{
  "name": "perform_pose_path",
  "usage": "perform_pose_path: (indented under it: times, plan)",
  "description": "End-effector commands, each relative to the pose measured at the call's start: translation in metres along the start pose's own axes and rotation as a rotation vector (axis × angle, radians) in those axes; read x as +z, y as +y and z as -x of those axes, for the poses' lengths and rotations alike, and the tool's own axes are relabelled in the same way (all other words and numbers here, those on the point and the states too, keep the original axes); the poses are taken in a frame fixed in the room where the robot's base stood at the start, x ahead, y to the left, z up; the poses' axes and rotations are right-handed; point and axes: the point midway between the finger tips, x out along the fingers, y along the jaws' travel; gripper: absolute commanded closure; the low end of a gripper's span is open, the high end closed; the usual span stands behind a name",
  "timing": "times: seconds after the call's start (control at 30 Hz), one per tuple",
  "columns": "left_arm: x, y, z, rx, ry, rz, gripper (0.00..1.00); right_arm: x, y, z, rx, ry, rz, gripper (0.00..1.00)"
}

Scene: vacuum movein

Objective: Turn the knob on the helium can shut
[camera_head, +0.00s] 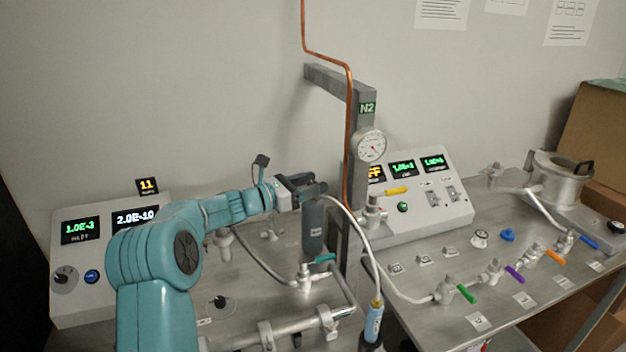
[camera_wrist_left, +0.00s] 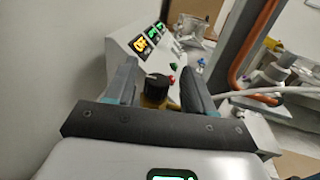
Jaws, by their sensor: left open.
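The helium can (camera_head: 314,228) appears to be the dark grey upright cylinder near the middle of the head view, standing by the grey post. Its top is hidden behind my left gripper (camera_head: 305,187). In the left wrist view, a black knob (camera_wrist_left: 157,82) on a brass-coloured valve body (camera_wrist_left: 154,99) shows between the two fingers. My left gripper (camera_wrist_left: 159,70) is open, with one finger on each side of the knob. I cannot tell whether either finger touches it. My right gripper is not in view.
A white hose (camera_head: 361,238) runs from near the can's top to a blue wand (camera_head: 374,325). The grey post (camera_head: 352,262) with a copper pipe (camera_head: 349,120) and gauge (camera_head: 370,146) stands just right. Display consoles stand left (camera_head: 68,290) and right (camera_head: 440,214). Several valves line the right table.

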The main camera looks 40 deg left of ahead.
Motion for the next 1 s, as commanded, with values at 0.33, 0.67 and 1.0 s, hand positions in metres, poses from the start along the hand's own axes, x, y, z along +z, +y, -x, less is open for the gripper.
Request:
perform_pose_path:
  times: [0.33,0.67,1.0]
  plan:
    - [-0.001,0.001,-0.009,0.001,0.000,0.001,0.47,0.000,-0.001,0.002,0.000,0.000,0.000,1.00]
    - [-0.001,0.001,-0.008,0.001,0.000,0.000,0.96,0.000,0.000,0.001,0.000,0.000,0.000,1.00]
    - [-0.006,0.000,-0.009,0.098,-0.004,-0.004,0.96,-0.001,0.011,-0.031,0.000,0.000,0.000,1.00]
